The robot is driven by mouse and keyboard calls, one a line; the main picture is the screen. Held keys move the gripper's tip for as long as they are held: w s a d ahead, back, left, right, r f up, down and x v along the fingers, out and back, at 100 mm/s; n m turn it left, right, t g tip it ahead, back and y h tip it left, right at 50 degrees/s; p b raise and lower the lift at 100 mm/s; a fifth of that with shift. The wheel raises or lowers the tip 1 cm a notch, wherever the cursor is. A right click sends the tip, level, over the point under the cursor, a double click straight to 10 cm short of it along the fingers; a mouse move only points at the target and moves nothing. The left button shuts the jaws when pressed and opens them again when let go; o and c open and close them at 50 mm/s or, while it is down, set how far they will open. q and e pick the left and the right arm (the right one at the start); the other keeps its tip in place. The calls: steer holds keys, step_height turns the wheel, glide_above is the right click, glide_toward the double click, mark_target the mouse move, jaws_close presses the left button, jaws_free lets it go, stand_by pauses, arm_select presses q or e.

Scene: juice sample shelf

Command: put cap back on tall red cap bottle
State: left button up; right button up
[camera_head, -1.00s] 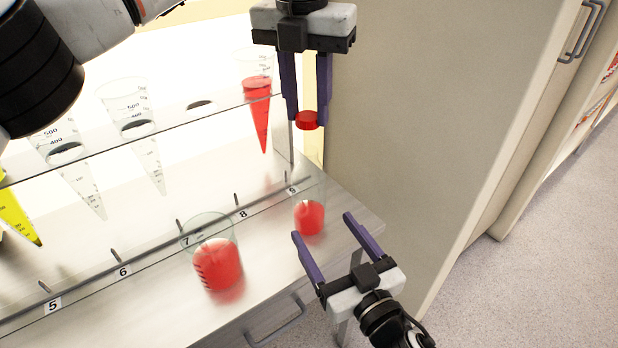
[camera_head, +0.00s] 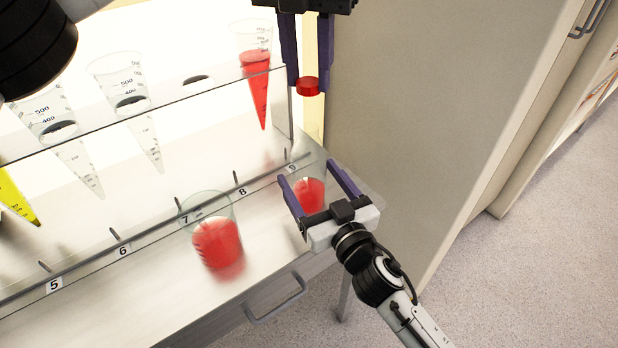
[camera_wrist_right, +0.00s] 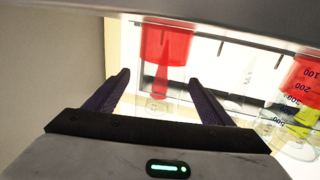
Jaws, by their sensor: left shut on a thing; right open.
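My left gripper (camera_head: 308,84) is shut on a small red cap (camera_head: 308,87), held in the air above the shelf's right end. Below it, a clear open bottle with red liquid (camera_head: 311,191) stands near slot 9; its upper part is faint. My right gripper (camera_head: 308,172) is open, its fingers on either side of this bottle in the head view. The right wrist view shows red liquid in a clear vessel (camera_wrist_right: 166,45) beyond the open right fingers (camera_wrist_right: 158,78). I cannot tell whether they touch the bottle.
A wider beaker of red liquid (camera_head: 218,244) stands near slot 7. A clear upper shelf holds a red-filled cone (camera_head: 256,85), several empty cones (camera_head: 124,85) and a yellow one (camera_head: 17,200). A beige cabinet (camera_head: 430,90) stands to the right.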

steer(key=shift+x, duration=2.55)
steer(key=c, duration=1.5)
arm_select(q)
steer(key=shift+f, duration=2.5)
arm_select(e)
steer(key=shift+c, duration=0.4)
